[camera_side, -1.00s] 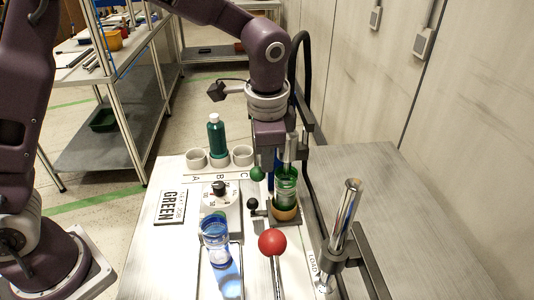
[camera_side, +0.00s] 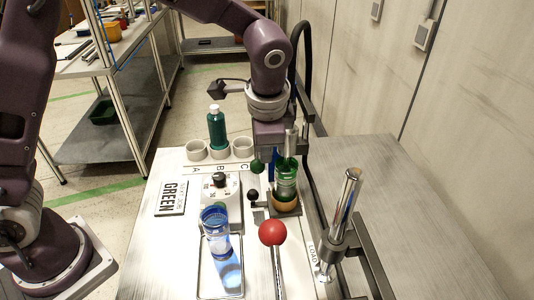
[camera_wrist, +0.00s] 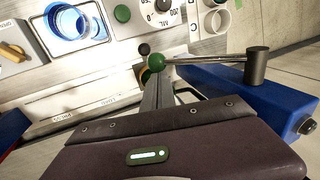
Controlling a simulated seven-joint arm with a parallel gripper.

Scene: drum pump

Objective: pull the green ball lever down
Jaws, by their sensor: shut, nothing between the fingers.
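The green ball (camera_wrist: 156,62) sits on the end of a metal lever rod (camera_wrist: 205,59) that runs right to a dark cylindrical pivot (camera_wrist: 258,65) in the wrist view. In the side view the green ball (camera_side: 257,166) shows just below my gripper's housing, left of a green-tinted glass vessel (camera_side: 286,182). My gripper (camera_wrist: 155,80) is shut and empty. Its fingertips lie right at the ball in the wrist view and partly overlap its lower edge. I cannot tell whether they touch it. In the side view the fingers are hard to make out.
A red ball lever (camera_side: 272,232), a steel cylinder (camera_side: 345,210) and a blue glass jar (camera_side: 215,228) in a tray stand nearer the camera. A dial box (camera_side: 220,190), a small black knob (camera_side: 253,196) and a green bottle (camera_side: 216,128) stand left. The right tabletop is clear.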

